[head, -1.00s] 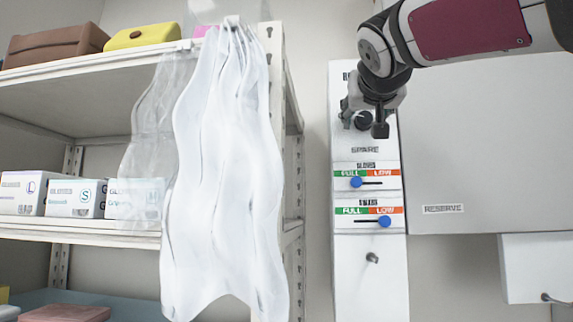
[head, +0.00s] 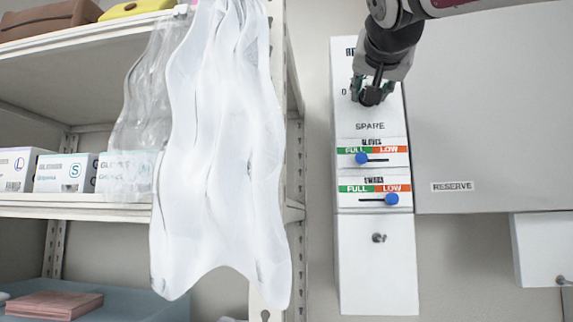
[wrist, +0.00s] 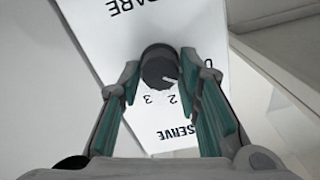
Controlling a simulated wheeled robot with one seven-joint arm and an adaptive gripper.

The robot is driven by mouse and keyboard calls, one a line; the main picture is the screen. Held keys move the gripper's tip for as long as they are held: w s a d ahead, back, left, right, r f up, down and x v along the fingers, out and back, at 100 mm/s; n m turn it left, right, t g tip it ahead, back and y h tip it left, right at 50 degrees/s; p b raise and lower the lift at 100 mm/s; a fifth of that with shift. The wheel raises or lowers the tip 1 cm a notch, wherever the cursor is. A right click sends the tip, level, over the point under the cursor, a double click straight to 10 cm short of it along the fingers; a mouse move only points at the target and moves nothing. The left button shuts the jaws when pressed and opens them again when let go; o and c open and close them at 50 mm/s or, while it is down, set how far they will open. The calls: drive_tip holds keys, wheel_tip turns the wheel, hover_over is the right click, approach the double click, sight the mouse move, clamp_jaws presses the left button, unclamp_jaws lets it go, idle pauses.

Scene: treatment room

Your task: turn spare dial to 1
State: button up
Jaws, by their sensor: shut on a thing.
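The spare dial is a dark round knob on the white wall panel (head: 376,245), above the word SPARE. In the wrist view the dial (wrist: 158,68) sits between my two fingertips, with a small white mark on its lower right edge. The numerals 2 and 3 show below it there and a 0 to its right; I cannot make out a 1. My gripper (head: 371,92) reaches the panel from above and is shut on the dial; it also shows in the wrist view (wrist: 160,72). In the head view the gripper mostly hides the dial.
Two sliders with blue knobs, gloves (head: 361,159) and swabs (head: 391,199), sit below SPARE. A large grey cabinet (head: 480,120) marked RESERVE stands right of the panel. A shelf with glove boxes (head: 62,172) and a hanging translucent sheet (head: 222,150) are at left.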

drive_tip(key=shift+f+m+b, duration=0.1)
drive_tip(key=shift+m+b, duration=0.8)
drive_tip(key=shift+m, duration=0.7)
drive_tip(key=o, duration=1.1)
drive_tip(key=shift+o, duration=0.2)
drive_tip(key=s+a, duration=0.2)
drive_tip(key=s, duration=0.9)
drive_tip(key=shift+s+a, duration=0.15)
drive_tip(key=shift+s, duration=0.2)
